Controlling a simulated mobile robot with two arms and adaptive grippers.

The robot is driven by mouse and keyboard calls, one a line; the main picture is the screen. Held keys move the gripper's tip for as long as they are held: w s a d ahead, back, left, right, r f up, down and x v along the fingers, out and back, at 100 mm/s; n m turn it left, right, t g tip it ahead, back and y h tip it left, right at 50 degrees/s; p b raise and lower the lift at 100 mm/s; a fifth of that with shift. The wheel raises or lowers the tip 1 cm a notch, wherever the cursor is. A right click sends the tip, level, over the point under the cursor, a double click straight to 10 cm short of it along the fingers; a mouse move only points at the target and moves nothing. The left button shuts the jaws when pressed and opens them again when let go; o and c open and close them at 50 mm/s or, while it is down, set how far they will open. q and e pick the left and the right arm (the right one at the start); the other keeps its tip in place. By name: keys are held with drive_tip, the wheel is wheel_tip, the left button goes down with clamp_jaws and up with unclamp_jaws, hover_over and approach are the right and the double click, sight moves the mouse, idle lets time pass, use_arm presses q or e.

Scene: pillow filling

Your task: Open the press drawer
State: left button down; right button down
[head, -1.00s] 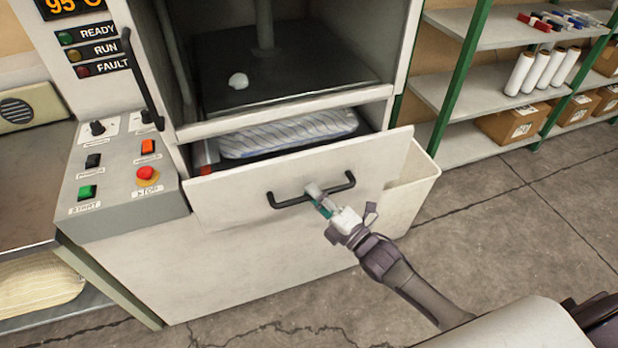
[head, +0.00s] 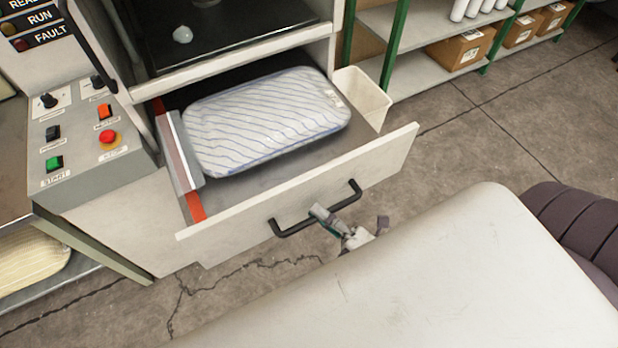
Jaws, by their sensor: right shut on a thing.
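The press drawer (head: 300,190) is pulled well out of the press, with its white front panel standing clear of the machine. A striped white and blue pillow (head: 265,118) lies flat inside it. The black bar handle (head: 290,230) is on the drawer front. My right gripper (head: 326,216) is shut on the handle, near its middle right. Most of my right arm behind the gripper is hidden by a large pale part of my own body. My left gripper is not in view.
A control panel (head: 75,140) with buttons and knobs is left of the drawer. A white bin (head: 362,97) stands just right of the press. Shelves with cardboard boxes (head: 461,46) are at the back right. Cracked floor (head: 500,130) is free on the right.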

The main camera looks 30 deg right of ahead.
drive_tip(key=shift+s, duration=1.45)
drive_tip(key=c, duration=1.1)
unclamp_jaws()
drive_tip(key=shift+c, duration=0.2)
drive_tip(key=v, duration=1.2)
